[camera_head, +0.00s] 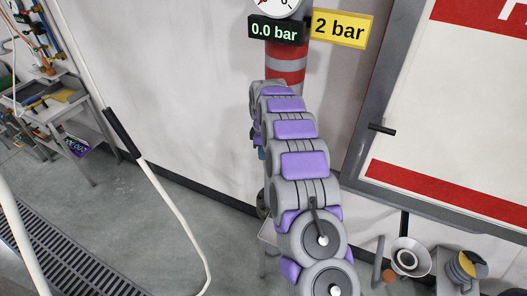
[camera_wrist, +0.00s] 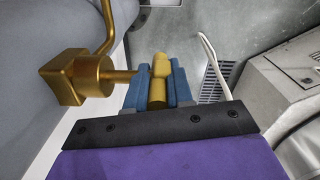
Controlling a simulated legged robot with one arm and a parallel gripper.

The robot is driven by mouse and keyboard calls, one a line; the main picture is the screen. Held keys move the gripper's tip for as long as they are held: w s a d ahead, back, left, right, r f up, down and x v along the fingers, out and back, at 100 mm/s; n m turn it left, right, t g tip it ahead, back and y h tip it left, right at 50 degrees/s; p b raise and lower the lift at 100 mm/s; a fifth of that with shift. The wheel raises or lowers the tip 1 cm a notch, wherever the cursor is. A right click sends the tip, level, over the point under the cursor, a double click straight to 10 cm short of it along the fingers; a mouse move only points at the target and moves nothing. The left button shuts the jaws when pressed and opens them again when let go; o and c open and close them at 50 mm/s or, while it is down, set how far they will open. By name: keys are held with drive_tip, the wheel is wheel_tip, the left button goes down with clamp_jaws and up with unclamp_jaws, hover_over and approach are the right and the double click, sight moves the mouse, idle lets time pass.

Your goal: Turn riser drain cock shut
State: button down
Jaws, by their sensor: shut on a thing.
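In the wrist view the brass drain cock has a square body (camera_wrist: 68,80) at the left, with a short stem running right to its handle (camera_wrist: 160,68). A curved brass pipe rises above the body. My gripper (camera_wrist: 159,88), with blue fingers, is shut on the handle, one finger on each side. In the head view the red riser (camera_head: 286,66) with pale bands stands against the wall. A dial gauge (camera_head: 275,6), partly cut off, and a display (camera_head: 277,30) reading 0.0 bar are on it. My arm hides the lower riser and the cock there.
A yellow sign (camera_head: 339,28) reads 2 bar. A red and white board (camera_head: 450,110) hangs at right. A pale hose or rail (camera_head: 172,200) and a floor grate (camera_head: 60,255) lie left. A cluttered bench (camera_head: 45,98) stands at far left. A grey cabinet (camera_wrist: 285,80) is at right in the wrist view.

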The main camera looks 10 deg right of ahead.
drive_tip(key=shift+s+d+f+y+b, duration=0.2)
drive_tip(key=shift+d+y+b, duration=0.15)
drive_tip(key=shift+b, duration=0.25)
idle(0.3)
drive_tip(key=t+y+b, duration=0.1)
drive_tip(key=b, duration=0.2)
drive_tip(key=t+y+b, duration=0.1)
drive_tip(key=y+b, duration=0.1)
drive_tip(key=b, duration=0.1)
drive_tip(key=shift+d+f+t+b, duration=0.15)
drive_tip(key=shift+f+t+b, duration=0.15)
drive_tip(key=shift+f, duration=0.05)
drive_tip(key=t+y+b, duration=0.2)
drive_tip(key=b, duration=0.5)
drive_tip(key=t+y+b, duration=0.1)
drive_tip(key=y+b, duration=0.1)
drive_tip(key=b, duration=0.5)
drive_tip(key=shift+f+t+y, duration=0.2)
drive_tip(key=shift+t+y, duration=0.15)
drive_tip(key=shift+t, duration=0.05)
drive_tip(key=t+y+b, duration=0.1)
drive_tip(key=y+b, duration=0.1)
drive_tip(key=b, duration=0.2)
drive_tip(key=shift+r+t, duration=0.1)
drive_tip(key=shift+t, duration=0.2)
drive_tip(key=shift+t+y+b, duration=0.6)
drive_tip(key=shift+t+y, duration=0.2)
drive_tip(key=shift+y, duration=0.5)
